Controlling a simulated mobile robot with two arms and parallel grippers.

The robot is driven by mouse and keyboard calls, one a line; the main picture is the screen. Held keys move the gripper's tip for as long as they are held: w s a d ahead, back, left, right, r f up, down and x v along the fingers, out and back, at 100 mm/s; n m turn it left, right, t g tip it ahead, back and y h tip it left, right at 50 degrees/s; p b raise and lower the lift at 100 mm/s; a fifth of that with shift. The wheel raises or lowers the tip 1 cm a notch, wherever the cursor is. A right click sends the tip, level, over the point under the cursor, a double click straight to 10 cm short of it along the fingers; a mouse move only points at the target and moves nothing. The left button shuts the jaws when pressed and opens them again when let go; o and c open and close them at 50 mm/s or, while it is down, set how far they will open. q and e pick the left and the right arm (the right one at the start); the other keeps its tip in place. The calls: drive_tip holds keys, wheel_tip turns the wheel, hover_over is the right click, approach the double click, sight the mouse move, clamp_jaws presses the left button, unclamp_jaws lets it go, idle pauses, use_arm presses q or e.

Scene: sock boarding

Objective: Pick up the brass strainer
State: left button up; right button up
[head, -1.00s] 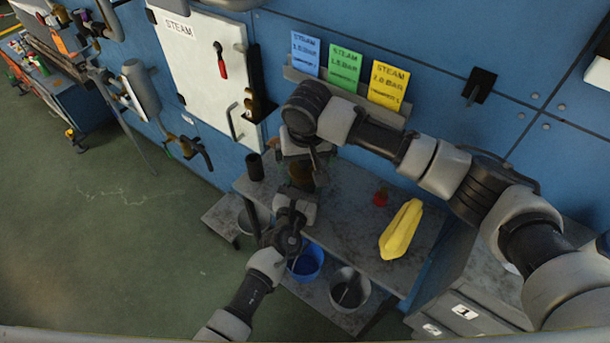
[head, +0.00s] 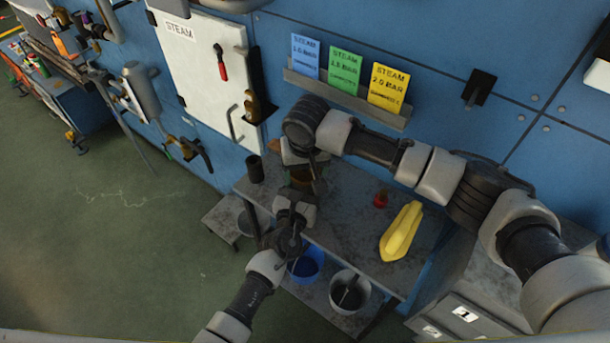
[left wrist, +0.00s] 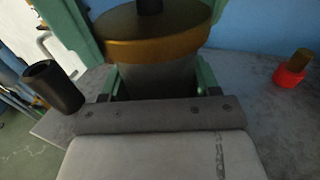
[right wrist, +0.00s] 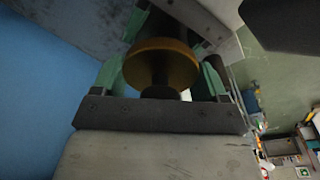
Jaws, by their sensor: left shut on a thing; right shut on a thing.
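The brass strainer (left wrist: 152,42) has a wide brass rim, a dark knob above it and a grey body below. My left gripper (left wrist: 160,82) is shut on the grey body, just under the rim. In the right wrist view the brass disc (right wrist: 162,62) and its dark knob show between the green fingers of my right gripper (right wrist: 160,85), which is shut on the strainer from above. In the head view the left gripper (head: 294,203) is low and the right gripper (head: 302,160) just above it; the strainer between them is mostly hidden.
A lower shelf holds a blue bucket (head: 306,266) and a grey bucket (head: 350,289). Steam cards (head: 345,70) stand on a wall ledge behind.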

wheel_tip(320, 180, up, 18)
idle(0.5)
use_arm(q)
drive_tip(key=o, duration=1.1)
drive_tip(key=shift+o, duration=0.2)
